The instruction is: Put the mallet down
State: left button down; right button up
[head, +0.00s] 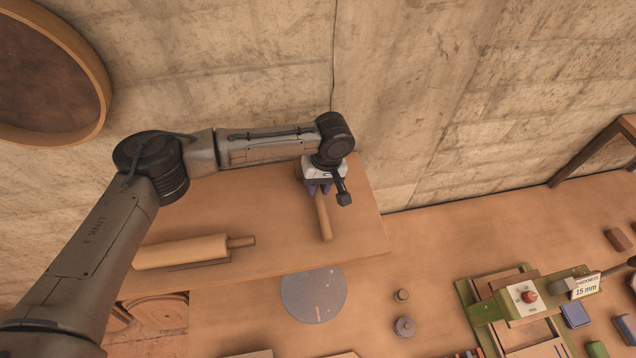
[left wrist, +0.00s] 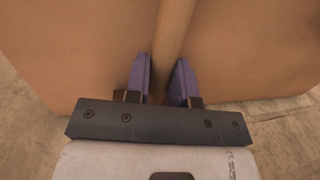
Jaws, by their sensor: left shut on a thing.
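The mallet shows as a light wooden handle (head: 324,217) that sticks out from under my left gripper (head: 320,188) in the head view, over the right part of a raised wooden shelf (head: 280,242). In the left wrist view, the handle (left wrist: 175,35) runs between the two purple fingers of my left gripper (left wrist: 160,85), which is shut on it. The mallet's head is not clearly visible. I cannot tell whether the mallet touches the shelf. My right gripper is not in view.
A rolling pin (head: 182,252) lies on the shelf's left part. Below are a grey disc (head: 314,295), small round weights (head: 404,326) and a green press frame (head: 500,310) with a thickness label. The wall stands close behind. The shelf between rolling pin and mallet is clear.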

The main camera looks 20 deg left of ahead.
pick_arm(q)
jog(key=c, duration=1)
grip_release()
jog(key=shift+f, duration=0.15)
jog(key=b+v, duration=0.2)
jog(key=v, duration=1)
jog(key=shift+s, duration=0.1)
